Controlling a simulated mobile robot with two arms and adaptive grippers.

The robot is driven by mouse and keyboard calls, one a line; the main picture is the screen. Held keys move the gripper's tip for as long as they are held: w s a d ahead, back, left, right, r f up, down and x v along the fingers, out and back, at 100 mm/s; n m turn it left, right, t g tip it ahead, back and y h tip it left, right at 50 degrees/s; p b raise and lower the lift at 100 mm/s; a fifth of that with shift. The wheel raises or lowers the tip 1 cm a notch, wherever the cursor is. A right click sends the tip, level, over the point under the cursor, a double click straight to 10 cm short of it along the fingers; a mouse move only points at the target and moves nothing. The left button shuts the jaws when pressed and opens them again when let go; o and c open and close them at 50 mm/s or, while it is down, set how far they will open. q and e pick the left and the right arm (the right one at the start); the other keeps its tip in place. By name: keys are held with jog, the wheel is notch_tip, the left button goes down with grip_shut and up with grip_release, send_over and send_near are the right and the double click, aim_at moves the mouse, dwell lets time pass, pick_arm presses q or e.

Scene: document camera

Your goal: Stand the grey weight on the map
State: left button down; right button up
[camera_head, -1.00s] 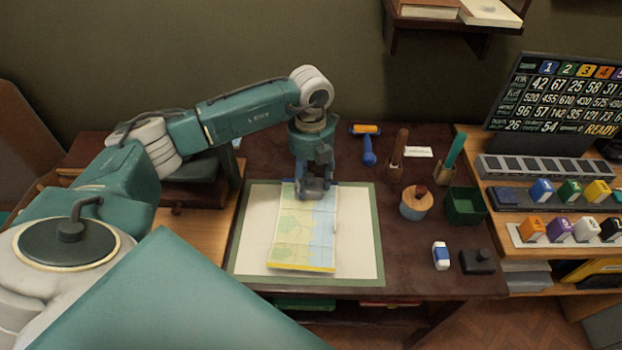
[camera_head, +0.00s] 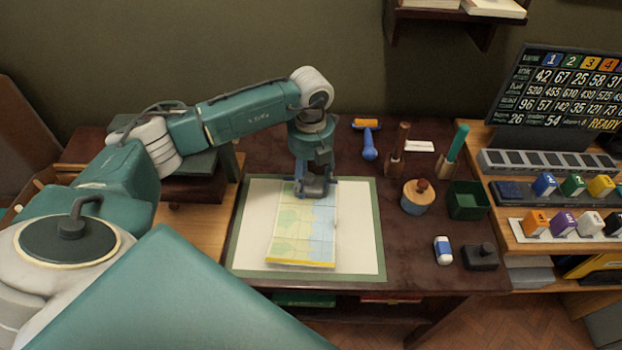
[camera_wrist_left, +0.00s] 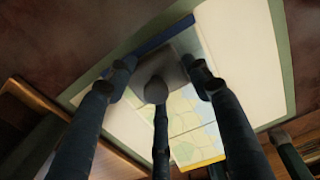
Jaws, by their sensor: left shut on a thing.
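The map (camera_head: 300,235) is a green, blue and yellow sheet lying on a pale mat with a green border. My left gripper (camera_head: 316,188) is over the map's far end, pointing down. It is shut on the grey weight (camera_wrist_left: 172,72), a block with a round knob, which sits between the fingers in the left wrist view. The map also shows beneath the weight there (camera_wrist_left: 190,125). The fingers hide much of the weight in the head view, and I cannot tell whether its base touches the map. My right gripper is not in view.
A black weight-like block (camera_head: 480,257) and a blue-and-white eraser (camera_head: 443,250) lie right of the mat (camera_head: 361,250). The mat's right side is clear.

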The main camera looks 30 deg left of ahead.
aim_at(311, 176)
pick_arm(q)
jog(key=shift+r, duration=0.15)
jog(key=c, duration=1)
grip_release()
jog(key=shift+r+p, duration=1.1)
jog(key=shift+r, duration=0.35)
